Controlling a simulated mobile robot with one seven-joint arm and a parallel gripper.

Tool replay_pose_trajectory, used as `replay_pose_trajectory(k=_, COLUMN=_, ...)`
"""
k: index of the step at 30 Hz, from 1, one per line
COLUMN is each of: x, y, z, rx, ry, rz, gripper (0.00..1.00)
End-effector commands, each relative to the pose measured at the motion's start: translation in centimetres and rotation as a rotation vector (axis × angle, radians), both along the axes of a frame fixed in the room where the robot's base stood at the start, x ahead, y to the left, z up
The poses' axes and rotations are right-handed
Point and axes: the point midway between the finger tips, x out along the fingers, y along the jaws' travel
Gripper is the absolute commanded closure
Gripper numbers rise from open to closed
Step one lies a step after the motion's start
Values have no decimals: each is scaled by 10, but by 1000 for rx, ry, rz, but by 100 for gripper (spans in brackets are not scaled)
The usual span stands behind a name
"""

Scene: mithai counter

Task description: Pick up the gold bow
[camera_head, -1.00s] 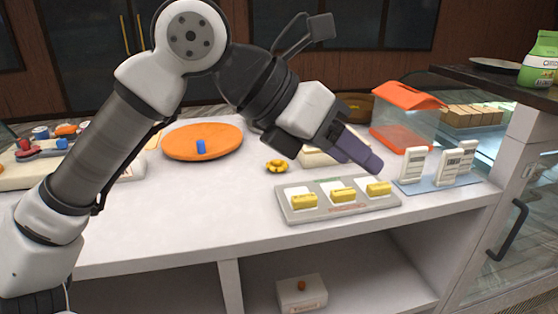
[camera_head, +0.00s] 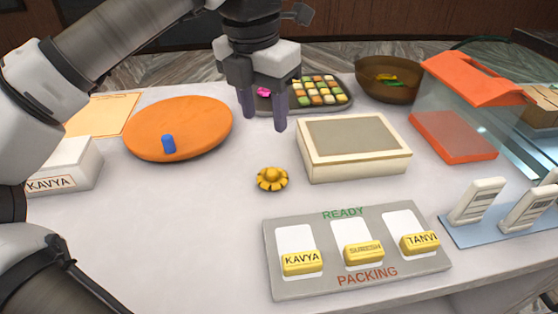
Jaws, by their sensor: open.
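The gold bow (camera_head: 272,179) is a small flower-shaped piece. It lies on the white counter, in front of and to the left of a cream box (camera_head: 352,146). My gripper (camera_head: 264,117) points down above and behind the bow in the picture, with its two purple-grey fingers apart and nothing between them. A clear gap shows between the fingertips and the bow. The bow is fully in view.
An orange round board (camera_head: 205,112) with a blue cylinder (camera_head: 168,144) is at left. A grey tray (camera_head: 350,287) with several yellow name tags is in front. A sweets tray (camera_head: 344,99), a brown bowl (camera_head: 408,92) and an orange-lidded clear case (camera_head: 462,122) are behind. Counter left of the bow is clear.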

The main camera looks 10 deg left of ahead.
Motion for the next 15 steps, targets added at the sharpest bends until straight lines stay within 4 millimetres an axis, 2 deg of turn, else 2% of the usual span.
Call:
replay_pose_trajectory(k=4, x=1, y=0, z=-17, rx=-1, ry=3, rz=-1, gripper=53)
replay_pose_trajectory(k=12, x=7, y=-3, z=-68, rx=0, ry=3, rz=-2, gripper=53)
replay_pose_trajectory(k=15, x=8, y=-4, z=-79, rx=-2, ry=2, rz=-2, gripper=53)
